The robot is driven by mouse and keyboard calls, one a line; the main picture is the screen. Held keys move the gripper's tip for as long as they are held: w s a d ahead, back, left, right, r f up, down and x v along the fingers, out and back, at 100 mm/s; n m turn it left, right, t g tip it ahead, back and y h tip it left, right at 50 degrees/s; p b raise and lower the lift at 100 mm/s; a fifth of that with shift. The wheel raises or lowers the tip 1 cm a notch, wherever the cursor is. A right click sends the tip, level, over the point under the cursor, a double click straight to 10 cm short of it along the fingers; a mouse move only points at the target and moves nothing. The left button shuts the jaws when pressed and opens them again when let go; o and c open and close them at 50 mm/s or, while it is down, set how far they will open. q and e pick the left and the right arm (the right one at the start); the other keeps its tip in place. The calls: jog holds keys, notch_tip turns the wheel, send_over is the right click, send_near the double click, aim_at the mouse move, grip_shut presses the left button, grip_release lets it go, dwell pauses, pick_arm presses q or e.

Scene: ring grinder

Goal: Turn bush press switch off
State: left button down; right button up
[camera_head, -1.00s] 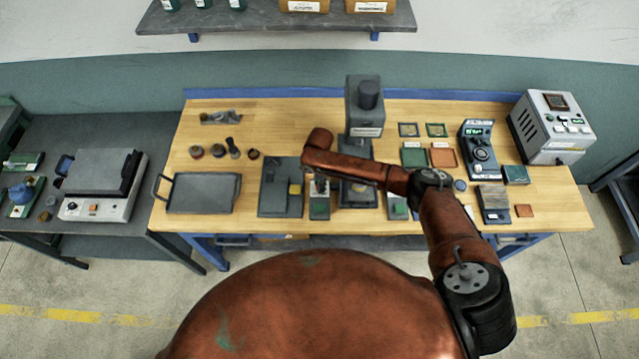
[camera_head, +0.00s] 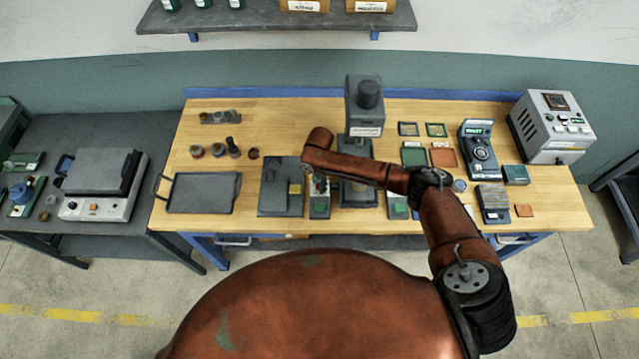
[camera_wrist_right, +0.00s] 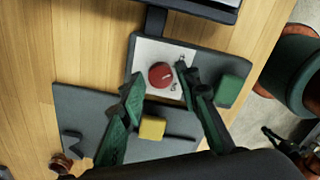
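The switch box (camera_head: 319,210) stands at the front of the bench, just left of the bush press (camera_head: 365,118). In the right wrist view the box (camera_wrist_right: 205,60) has a white label, a round red button (camera_wrist_right: 160,75) and a square green button (camera_wrist_right: 230,88). My right gripper (camera_head: 318,180) is over the box's far part. The right wrist view shows the gripper (camera_wrist_right: 158,75) open, with its two fingertips apart on either side of the red button. Contact with the button cannot be told. My left gripper is not in view.
A grey plate (camera_head: 275,203) with a yellow block (camera_head: 295,188) lies close left of the box. A second green-button box (camera_head: 398,207) stands right of the press. A dark tray (camera_head: 203,193) lies further left. My right forearm crosses in front of the press.

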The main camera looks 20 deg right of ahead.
jog(key=shift+o, duration=0.8)
notch_tip(320, 180, up, 12)
dwell(0.4)
